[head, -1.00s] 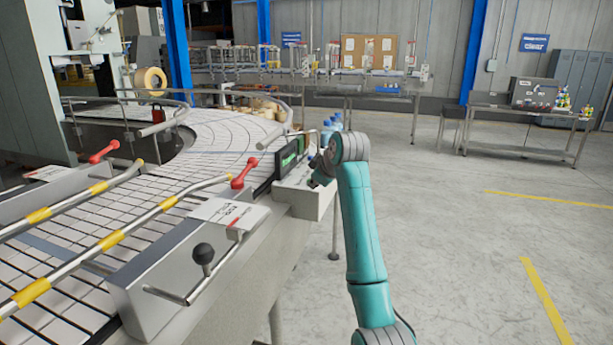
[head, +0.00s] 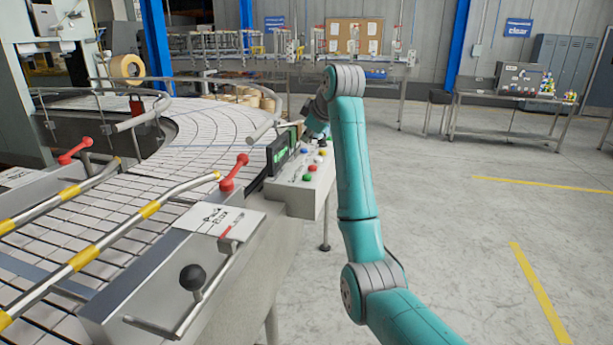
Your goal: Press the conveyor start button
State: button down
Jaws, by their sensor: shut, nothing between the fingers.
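The control box (head: 288,196) is a pale sloped panel on the conveyor's right side, with several coloured buttons. A green button (head: 307,177) is at its near end, with a red button (head: 312,168) and a yellow button (head: 318,159) behind it. A blue button (head: 303,152) is farther left. Any labels are too small to read, so I cannot tell which one is start. My gripper (head: 312,126) is shut and empty at the panel's far end, above it and apart from the green button. My wrist partly hides it.
A dark display (head: 281,152) with green text stands along the panel's left edge. A red-handled rail (head: 234,172) and a black knob (head: 192,278) are on the near conveyor side. The floor to the right is clear up to a table (head: 510,97).

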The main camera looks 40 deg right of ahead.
aim_at(307, 176)
jog(key=shift+f, duration=4.2)
jog(key=shift+f, duration=0.2)
jog(key=shift+f, duration=0.25)
jog(key=shift+f, duration=0.5)
jog(key=shift+r, duration=0.95)
jog(key=shift+r, duration=2.5)
